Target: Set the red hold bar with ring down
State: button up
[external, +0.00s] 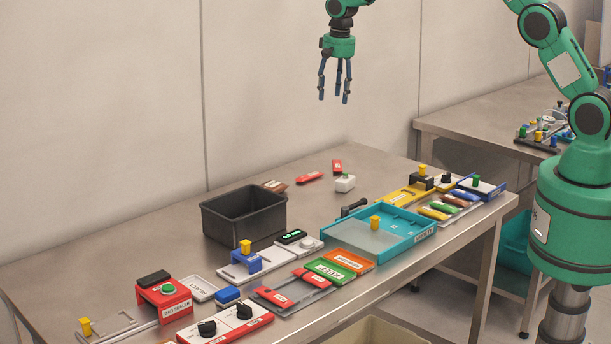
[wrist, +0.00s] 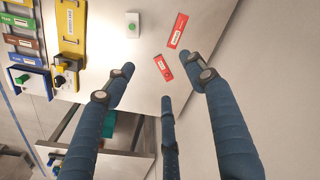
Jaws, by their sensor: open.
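Two short red bars with white labels lie flat on the steel table near the wall side. The one that seems to have a ring or hole at one end (wrist: 163,68) shows between my fingers in the wrist view; it appears to be the farther red piece (external: 337,166) in the external view. The longer red bar (wrist: 178,30) lies beside it, apart, and also shows in the external view (external: 309,177). The labels are too small to read surely. My gripper (external: 337,95) is open and empty, its blue fingers (wrist: 162,82) pointing down, high above the table.
A white box with a green button (external: 345,183) stands near the red bars. A black bin (external: 244,217) is to the left and a teal tray (external: 408,238) in front. Several panels and cards line the front edge. Table around the bars is mostly clear.

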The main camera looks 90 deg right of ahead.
jog(key=s+a+r+n+t, duration=0.1)
jog(key=s+a+r+n, duration=0.4)
jog(key=a+r, duration=0.85)
jog(key=s+a+r+n+t, duration=0.15)
jog(key=s+a+r, duration=0.7)
jog(key=a, duration=0.85)
jog(key=s+a+n+t, duration=0.1)
jog(key=s+a+n, duration=0.3)
jog(key=s+a, duration=0.5)
jog(key=s+a+r+n+t, duration=0.1)
jog(key=s+a+n, duration=0.3)
jog(key=s+a, duration=0.6)
jog(key=s, duration=0.5)
jog(key=shift+s+r+y, duration=0.25)
jog(key=shift+s+y, duration=0.05)
jog(key=shift+f+n, duration=0.1)
jog(key=shift+n, duration=0.15)
notch_tip(320, 180, down, 9)
jog(key=b, duration=0.9)
